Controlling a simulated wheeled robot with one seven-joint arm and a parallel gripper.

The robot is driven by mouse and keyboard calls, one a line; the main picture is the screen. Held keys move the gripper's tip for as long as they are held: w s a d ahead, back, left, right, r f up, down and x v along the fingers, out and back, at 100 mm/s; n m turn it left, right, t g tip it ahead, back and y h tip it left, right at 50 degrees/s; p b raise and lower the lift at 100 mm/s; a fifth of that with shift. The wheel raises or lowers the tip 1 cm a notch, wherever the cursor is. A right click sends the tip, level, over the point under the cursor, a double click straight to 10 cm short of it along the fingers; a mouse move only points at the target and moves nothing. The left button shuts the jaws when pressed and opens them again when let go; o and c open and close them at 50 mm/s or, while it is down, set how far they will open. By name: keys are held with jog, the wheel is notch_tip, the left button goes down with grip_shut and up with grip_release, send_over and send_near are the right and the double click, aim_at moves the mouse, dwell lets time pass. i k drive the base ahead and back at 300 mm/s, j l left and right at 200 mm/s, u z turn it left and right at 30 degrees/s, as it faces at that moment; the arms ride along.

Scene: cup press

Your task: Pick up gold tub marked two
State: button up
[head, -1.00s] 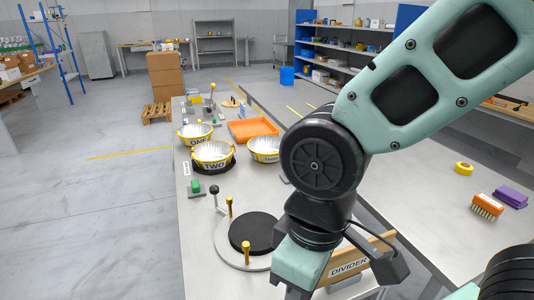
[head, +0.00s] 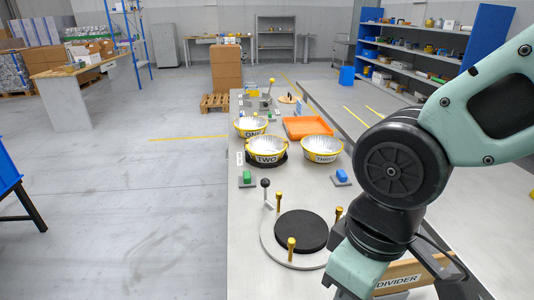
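The gold tub marked TWO (head: 266,157) stands upright on a dark round base on the long table. It has a silvery inside and a yellow-gold outside with a dark label band. The tub marked ONE (head: 251,132) stands just behind it, and the tub marked THREE (head: 321,155) stands to its right. My arm comes in from the right, well to the right and nearer than the tubs. The end of my gripper is cut off by the lower picture edge, so its fingers are hidden.
A black disc on a pale round plate (head: 268,243) with yellow posts lies in front of the tubs. A black-knobbed lever (head: 265,184), green block (head: 247,177) and blue block (head: 342,176) stand nearby. An orange tray (head: 307,127) is behind. A DIVIDER board (head: 405,279) stands at lower right.

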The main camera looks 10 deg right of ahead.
aim_at(262, 149)
jog(key=u, duration=0.95)
jog(key=i+j+u, duration=0.2)
jog(key=j, duration=0.2)
jog(key=j+u, duration=0.15)
jog(key=j, duration=0.3)
jog(key=i+j+u, duration=0.2)
jog(key=j, duration=0.2)
jog(key=i+j+u, duration=0.2)
jog(key=j, duration=0.15)
jog(key=i+j+z, duration=0.1)
jog(key=i+j, duration=0.45)
jog(key=i, duration=0.15)
jog(key=i+z, duration=0.85)
jog(key=z, duration=0.15)
jog(key=i+z, duration=0.35)
jog(key=i, duration=0.35)
jog(key=i+j+z, duration=0.1)
jog(key=i+z, duration=0.25)
jog(key=i, duration=0.35)
jog(key=i+l+z, duration=0.15)
jog(key=i+z, duration=0.15)
jog(key=z, duration=0.15)
jog(key=i+z, duration=0.45)
jog(key=i+j+z, duration=0.1)
jog(key=z, duration=0.35)
jog(key=i+j+z, duration=0.4)
jog(key=i+l, duration=0.05)
jog(key=l, duration=0.05)
